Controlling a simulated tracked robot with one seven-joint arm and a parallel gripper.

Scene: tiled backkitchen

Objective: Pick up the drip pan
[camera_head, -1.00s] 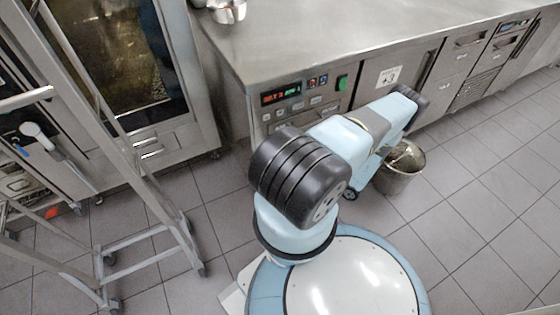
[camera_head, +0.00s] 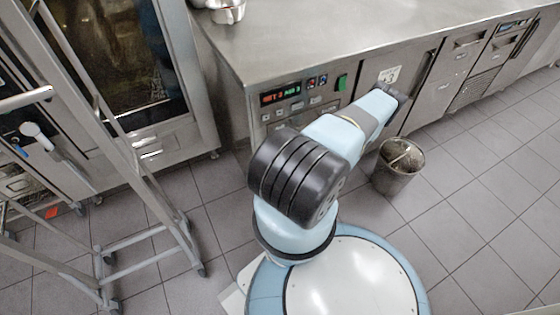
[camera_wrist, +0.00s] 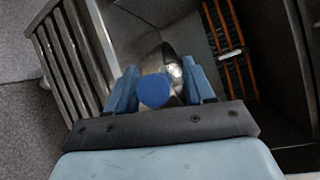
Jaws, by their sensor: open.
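My gripper (camera_wrist: 165,88) shows in the wrist view with its two blue fingers apart. A round blue shape (camera_wrist: 155,90) shows between the fingers; I cannot tell whether it is a separate thing or part of my gripper. Behind it is a shiny metal surface (camera_wrist: 138,35) with a bright highlight. I cannot tell whether this is the drip pan, and no pan stands out clearly in either view.
In the head view a steel counter (camera_head: 330,35) with a control panel runs across the back. A metal bin (camera_head: 398,168) stands on the tiles right of my arm. An oven (camera_head: 120,60) and a wheeled rack (camera_head: 165,215) stand at left. Open floor lies at right.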

